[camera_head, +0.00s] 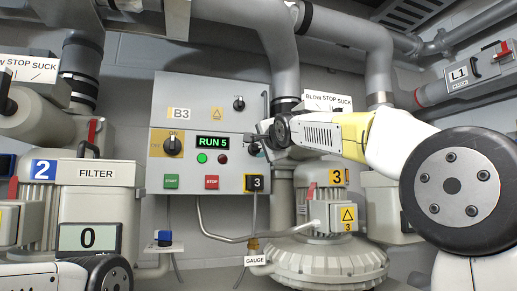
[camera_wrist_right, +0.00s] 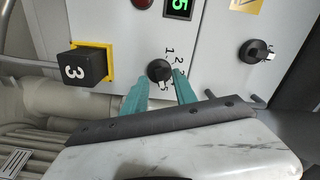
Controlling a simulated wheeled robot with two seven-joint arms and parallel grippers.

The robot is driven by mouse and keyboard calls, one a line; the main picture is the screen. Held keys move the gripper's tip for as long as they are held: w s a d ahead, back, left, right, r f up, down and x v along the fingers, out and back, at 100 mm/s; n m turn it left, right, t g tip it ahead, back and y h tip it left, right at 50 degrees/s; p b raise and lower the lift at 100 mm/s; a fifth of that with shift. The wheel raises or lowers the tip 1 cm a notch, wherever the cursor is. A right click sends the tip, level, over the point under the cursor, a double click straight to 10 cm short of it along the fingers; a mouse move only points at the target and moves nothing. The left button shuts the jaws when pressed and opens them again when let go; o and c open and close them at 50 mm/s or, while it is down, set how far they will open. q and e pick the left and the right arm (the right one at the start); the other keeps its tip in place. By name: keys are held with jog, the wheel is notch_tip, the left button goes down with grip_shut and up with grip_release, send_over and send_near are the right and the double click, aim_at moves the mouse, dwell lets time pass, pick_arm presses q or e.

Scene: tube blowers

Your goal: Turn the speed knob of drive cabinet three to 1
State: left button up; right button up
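Drive cabinet three is the grey cabinet (camera_head: 222,88) marked B3, with a green display (camera_head: 212,142) reading RUN 5. Its speed knob (camera_wrist_right: 159,70) is small, round and black, with a printed number scale around it. In the head view the knob is mostly hidden by my right gripper (camera_head: 262,138). In the right wrist view the two teal fingertips of my right gripper (camera_wrist_right: 160,79) are apart, one on each side of the knob. Whether they touch it is unclear. My left gripper is out of view; only part of that arm shows at the bottom left.
Below the display are a green START button (camera_head: 171,181), a red STOP button (camera_head: 212,182) and a black block (camera_head: 256,184) marked 3. A yellow-backed rotary switch (camera_head: 173,146) is at left. Another black knob (camera_wrist_right: 255,52) lies near my right gripper. Pipes and blower 3 (camera_head: 328,262) stand below.

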jog(key=shift+w+a, duration=0.2)
jog(key=shift+w, duration=0.3)
jog(key=shift+c, duration=0.4)
grip_shut()
